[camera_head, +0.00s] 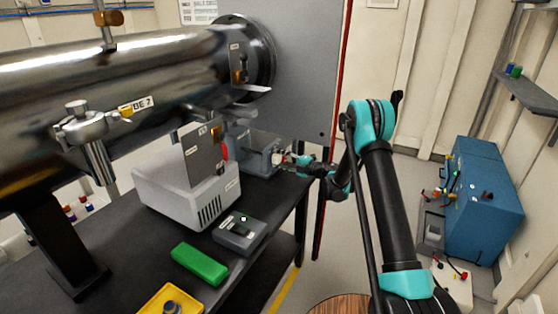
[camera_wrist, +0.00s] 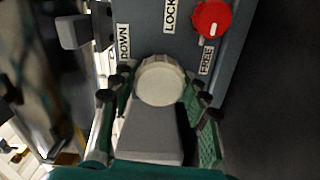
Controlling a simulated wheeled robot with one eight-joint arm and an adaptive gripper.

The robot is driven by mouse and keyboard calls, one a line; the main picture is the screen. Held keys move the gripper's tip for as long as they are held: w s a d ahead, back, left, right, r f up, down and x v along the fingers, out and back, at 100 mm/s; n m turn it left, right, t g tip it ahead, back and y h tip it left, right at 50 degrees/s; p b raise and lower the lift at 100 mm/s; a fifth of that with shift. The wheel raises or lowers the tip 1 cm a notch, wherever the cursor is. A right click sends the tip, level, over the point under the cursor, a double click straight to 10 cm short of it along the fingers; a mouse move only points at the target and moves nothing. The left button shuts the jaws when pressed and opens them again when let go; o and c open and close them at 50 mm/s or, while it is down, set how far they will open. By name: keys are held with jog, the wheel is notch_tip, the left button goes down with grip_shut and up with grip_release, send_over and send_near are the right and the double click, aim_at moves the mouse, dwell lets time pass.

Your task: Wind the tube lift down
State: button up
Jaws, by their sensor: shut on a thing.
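The tube lift's grey box (camera_head: 258,158) stands at the far right end of the black bench, below the large steel tube (camera_head: 120,80). In the wrist view its grey panel (camera_wrist: 185,50) carries labels reading DOWN, LOCK and FREE. A red knob (camera_wrist: 211,19) with a white mark sits by the labels, its mark pointing toward FREE. A round pale crank knob (camera_wrist: 160,80) is between my fingers, at the end of a grey arm (camera_wrist: 150,131). My gripper (camera_wrist: 160,93) is shut on this knob; it also shows small at the box's right side in the head view (camera_head: 287,160).
On the bench are a white instrument box (camera_head: 190,190), a grey box with a green light (camera_head: 240,232), a green block (camera_head: 200,264) and a yellow tray (camera_head: 150,309). A blue cabinet (camera_head: 485,200) stands at right. Floor shows between bench and cabinet.

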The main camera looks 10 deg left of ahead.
jog(key=m, duration=0.6)
jog(key=shift+f, duration=0.1)
jog(key=m, duration=0.7)
dwell(0.4)
jog(key=o, duration=1.1)
jog(key=shift+o, duration=0.2)
jog(key=v, duration=1.2)
